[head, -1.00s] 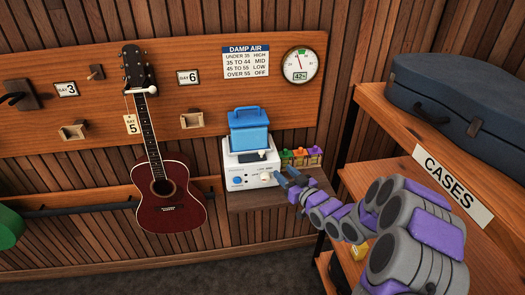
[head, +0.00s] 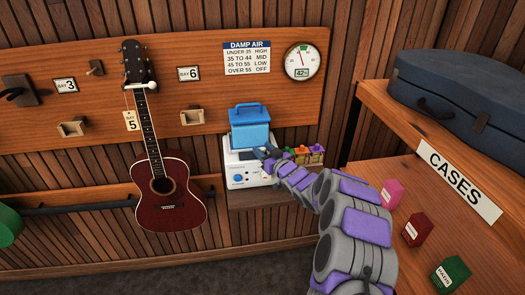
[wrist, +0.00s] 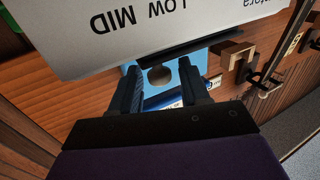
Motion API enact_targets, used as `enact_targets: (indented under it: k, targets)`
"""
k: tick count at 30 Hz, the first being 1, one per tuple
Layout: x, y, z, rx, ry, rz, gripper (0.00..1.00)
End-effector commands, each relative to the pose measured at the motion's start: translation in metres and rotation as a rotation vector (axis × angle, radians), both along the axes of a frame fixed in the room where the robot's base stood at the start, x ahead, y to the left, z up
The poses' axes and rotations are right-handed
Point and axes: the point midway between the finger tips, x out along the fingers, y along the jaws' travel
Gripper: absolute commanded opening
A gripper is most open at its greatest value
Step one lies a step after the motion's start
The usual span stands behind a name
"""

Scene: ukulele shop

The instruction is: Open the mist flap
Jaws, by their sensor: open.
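The white humidifier (head: 236,172) stands on a small shelf at the wall, with a blue tank (head: 249,130) on top. My gripper (head: 268,154) is at the right of its front, just below the tank, and covers part of it. In the wrist view my gripper (wrist: 164,88) is open, with nothing clamped between its fingers. The white face (wrist: 170,28) reads upside down "LOW MID". I cannot tell whether the strip is the mist flap, or whether the fingers touch the knob.
The shelf marked CASES (head: 459,181) holds a blue case (head: 460,95) and small boxes at the right. A red guitar (head: 170,190) hangs left. A gauge (head: 302,61) is above right.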

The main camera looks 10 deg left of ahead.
Motion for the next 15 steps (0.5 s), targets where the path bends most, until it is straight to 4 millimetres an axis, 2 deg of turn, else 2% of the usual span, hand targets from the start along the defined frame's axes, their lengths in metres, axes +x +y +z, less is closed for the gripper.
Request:
enact_targets:
  k: [15]
  targets:
    - [0.0077,0.0068,-0.0002,0.000,0.001,-0.001,0.44]
